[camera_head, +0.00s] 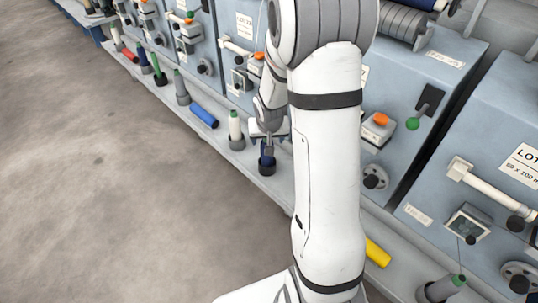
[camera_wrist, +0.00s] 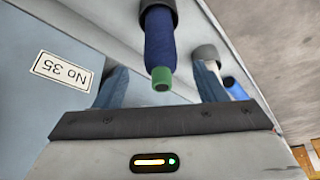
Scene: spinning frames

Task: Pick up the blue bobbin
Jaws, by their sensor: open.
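A blue bobbin with a green tip (camera_wrist: 160,45) stands in a dark grey cup (camera_wrist: 158,8) at the top middle of the wrist view. In the head view the bobbin (camera_head: 266,161) stands on the machine's ledge, its top partly hidden by my gripper. My gripper (camera_wrist: 160,70) is open, one finger on each side of the bobbin in the picture, with nothing held. In the head view my gripper (camera_head: 268,140) is just above the bobbin; I cannot tell whether they touch. A second blue bobbin (camera_head: 204,116) lies on its side on the ledge farther left.
A white bobbin (camera_head: 235,125) stands close on the left, also seen in the wrist view (camera_wrist: 211,64). Blue machine fronts with cranks and levers (camera_head: 420,115) rise behind the ledge. A yellow bobbin (camera_head: 377,253) lies at right. The concrete floor (camera_head: 120,190) is clear.

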